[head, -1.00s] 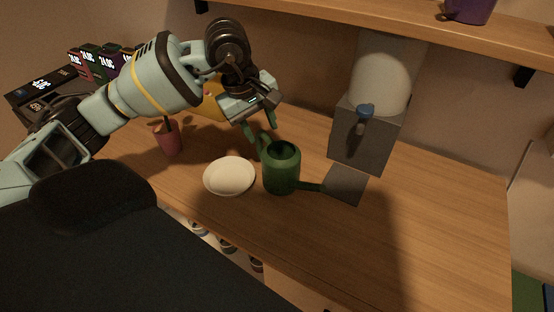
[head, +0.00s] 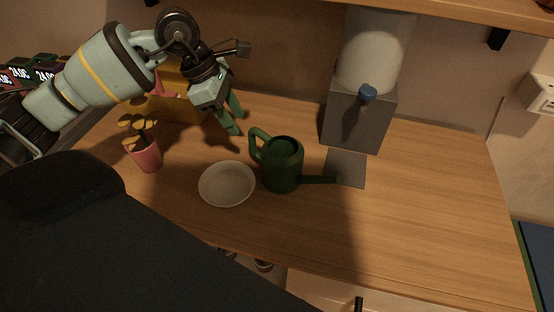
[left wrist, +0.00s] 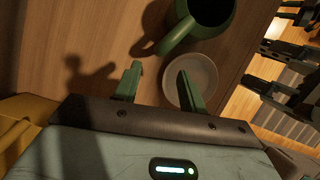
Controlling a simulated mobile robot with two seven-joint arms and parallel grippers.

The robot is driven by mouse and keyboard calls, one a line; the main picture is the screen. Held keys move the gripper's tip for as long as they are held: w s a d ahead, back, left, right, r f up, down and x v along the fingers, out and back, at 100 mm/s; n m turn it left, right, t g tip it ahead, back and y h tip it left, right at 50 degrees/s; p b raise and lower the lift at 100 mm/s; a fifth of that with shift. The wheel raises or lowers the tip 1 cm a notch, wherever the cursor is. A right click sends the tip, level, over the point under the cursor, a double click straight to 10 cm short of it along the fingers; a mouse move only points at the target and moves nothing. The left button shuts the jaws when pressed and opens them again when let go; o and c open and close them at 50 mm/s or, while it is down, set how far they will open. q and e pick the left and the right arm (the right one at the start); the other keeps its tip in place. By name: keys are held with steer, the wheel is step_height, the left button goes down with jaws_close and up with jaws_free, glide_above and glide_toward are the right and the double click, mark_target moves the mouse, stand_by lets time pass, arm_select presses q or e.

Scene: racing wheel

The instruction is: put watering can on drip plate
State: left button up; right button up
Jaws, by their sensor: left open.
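The dark green watering can (head: 282,166) stands upright on the wooden counter, its handle toward the left and its spout to the right. It also shows in the left wrist view (left wrist: 208,14), cut by the top edge. A round pale dish (head: 227,184) lies just left of the can, empty. A flat dark square plate (head: 346,167) lies before the dispenser; the spout tip reaches its near-left edge. Which of these is the drip plate I cannot tell for certain. My left gripper (head: 237,118) is open and empty, behind and left of the can's handle, apart from it. My right gripper is not seen.
A grey dispenser (head: 357,120) with a blue tap stands behind the square plate. A potted plant (head: 146,155) stands left of the dish. A shelf (head: 450,12) overhangs the back. The counter's right side (head: 440,200) is clear.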

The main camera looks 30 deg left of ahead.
mark_target(254, 154)
arm_select(q)
steer(key=shift+d+p+x, duration=0.15)
steer(key=shift+p+x, duration=0.1)
steer(key=shift+x, duration=1.7)
steer(key=shift+d+p+x, duration=0.1)
steer(key=shift+p+x, duration=0.1)
steer(key=shift+x, duration=1.75)
steer(key=shift+w+r, duration=0.15)
steer(key=shift+w, duration=0.05)
jaws_close()
